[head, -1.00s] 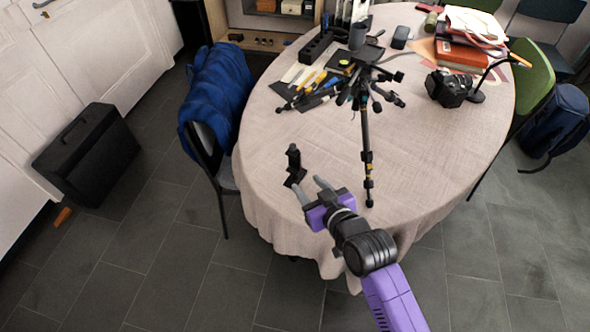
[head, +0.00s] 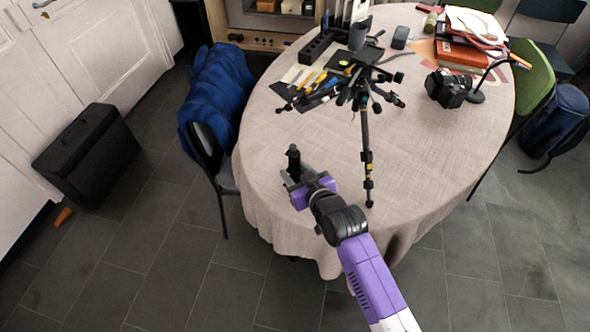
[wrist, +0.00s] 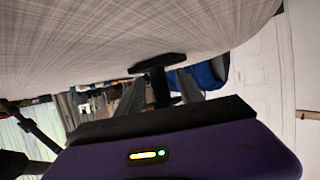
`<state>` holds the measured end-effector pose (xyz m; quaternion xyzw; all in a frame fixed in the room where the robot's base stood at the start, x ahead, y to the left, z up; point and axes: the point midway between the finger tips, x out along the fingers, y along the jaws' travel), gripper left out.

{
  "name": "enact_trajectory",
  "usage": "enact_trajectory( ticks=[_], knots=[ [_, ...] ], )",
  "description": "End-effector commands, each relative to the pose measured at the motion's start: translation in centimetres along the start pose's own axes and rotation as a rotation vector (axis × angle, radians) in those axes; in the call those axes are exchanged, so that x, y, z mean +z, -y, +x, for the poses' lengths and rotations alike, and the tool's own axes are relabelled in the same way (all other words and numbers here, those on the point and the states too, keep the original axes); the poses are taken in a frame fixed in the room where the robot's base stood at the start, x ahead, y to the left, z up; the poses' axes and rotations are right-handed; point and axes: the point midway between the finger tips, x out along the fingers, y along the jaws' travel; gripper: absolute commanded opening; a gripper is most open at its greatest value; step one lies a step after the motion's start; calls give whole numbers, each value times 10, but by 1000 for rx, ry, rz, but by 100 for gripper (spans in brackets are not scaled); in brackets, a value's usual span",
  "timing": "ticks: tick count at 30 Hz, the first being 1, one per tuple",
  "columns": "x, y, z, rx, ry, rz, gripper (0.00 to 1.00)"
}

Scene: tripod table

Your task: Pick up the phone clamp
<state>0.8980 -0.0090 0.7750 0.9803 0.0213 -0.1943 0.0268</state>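The phone clamp (head: 293,158) is a small black upright piece near the left front edge of the round table. In the wrist view the phone clamp (wrist: 159,82) shows as a dark stem with a wide foot on the cloth. My purple gripper (head: 297,180) is at the clamp, with its grey fingers around the lower part. In the wrist view my gripper (wrist: 160,92) has one finger on each side of the stem, with gaps visible, so it looks open. The lower part of the clamp is partly hidden by my gripper in the head view.
A black tripod (head: 366,150) stands on the table (head: 430,160) just right of my arm. Tools (head: 318,85) and a camera (head: 447,88) lie further back. A chair with a blue jacket (head: 215,95) stands at the left edge. The cloth between clamp and tools is clear.

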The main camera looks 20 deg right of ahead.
Motion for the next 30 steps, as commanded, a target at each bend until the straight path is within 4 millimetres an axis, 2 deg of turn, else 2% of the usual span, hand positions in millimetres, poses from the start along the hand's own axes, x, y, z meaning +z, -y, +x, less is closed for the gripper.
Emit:
enact_trajectory(
  ticks=[1,6,23,26,30],
  knots=[
    [0,0,0,0,0,0,33],
    [0,0,0,0,0,0,0],
    [-6,0,-2,0,-3,0,0],
    [-15,-1,-6,0,-4,0,0],
    [-38,-2,-15,0,-7,-1,0]
  ],
)
